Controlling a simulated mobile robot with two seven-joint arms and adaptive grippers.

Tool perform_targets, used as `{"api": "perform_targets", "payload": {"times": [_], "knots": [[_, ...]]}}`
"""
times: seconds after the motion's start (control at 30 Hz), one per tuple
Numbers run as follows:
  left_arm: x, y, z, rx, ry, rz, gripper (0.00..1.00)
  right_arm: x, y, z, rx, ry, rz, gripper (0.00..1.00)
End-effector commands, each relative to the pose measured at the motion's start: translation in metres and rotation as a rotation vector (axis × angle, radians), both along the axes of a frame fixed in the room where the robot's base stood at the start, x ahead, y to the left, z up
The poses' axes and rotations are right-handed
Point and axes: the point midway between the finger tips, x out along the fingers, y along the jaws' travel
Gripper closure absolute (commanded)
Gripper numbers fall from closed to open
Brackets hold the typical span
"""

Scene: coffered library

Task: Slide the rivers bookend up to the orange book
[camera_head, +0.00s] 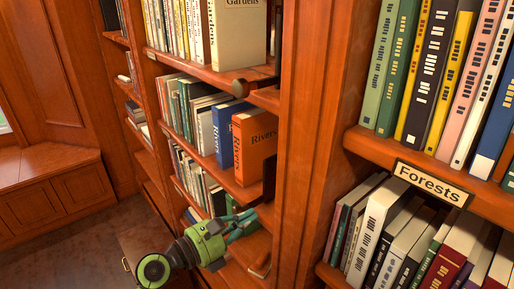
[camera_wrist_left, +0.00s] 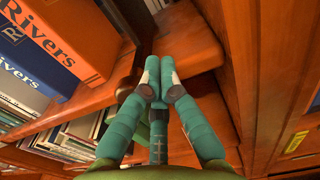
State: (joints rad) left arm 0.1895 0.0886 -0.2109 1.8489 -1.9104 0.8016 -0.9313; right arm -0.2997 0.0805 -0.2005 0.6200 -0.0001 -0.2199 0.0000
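The orange book (camera_head: 255,148), marked Rivers, stands upright on the middle shelf, right of a blue Rivers book (camera_head: 222,132). Its orange cover also shows at the upper left of the left wrist view (camera_wrist_left: 85,35). A dark upright piece (camera_head: 269,178) at the right of the orange book looks like the rivers bookend; it is mostly hidden, and I cannot tell whether it touches the book. My left gripper (camera_head: 246,222) is below and in front of that shelf's right end. Its teal fingertips (camera_wrist_left: 160,78) are together, with nothing visible between them.
A wooden upright (camera_head: 304,130) stands close to the right of the gripper. The shelf above holds a Gardens book (camera_head: 238,35); a lower shelf holds more books. A Forests label (camera_head: 432,183) is on the right bookcase. Open floor (camera_head: 70,250) lies to the left.

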Motion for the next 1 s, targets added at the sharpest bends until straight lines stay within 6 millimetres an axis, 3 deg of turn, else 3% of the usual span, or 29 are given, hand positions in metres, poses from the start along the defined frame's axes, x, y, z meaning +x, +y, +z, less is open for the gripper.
{"api": "perform_targets", "payload": {"times": [1.0], "knots": [[0.03,0.023,0.0,0.0,-0.002,0.005,1.0,0.0,0.0,-0.02,0.0,0.001,-0.001,0.51]]}}
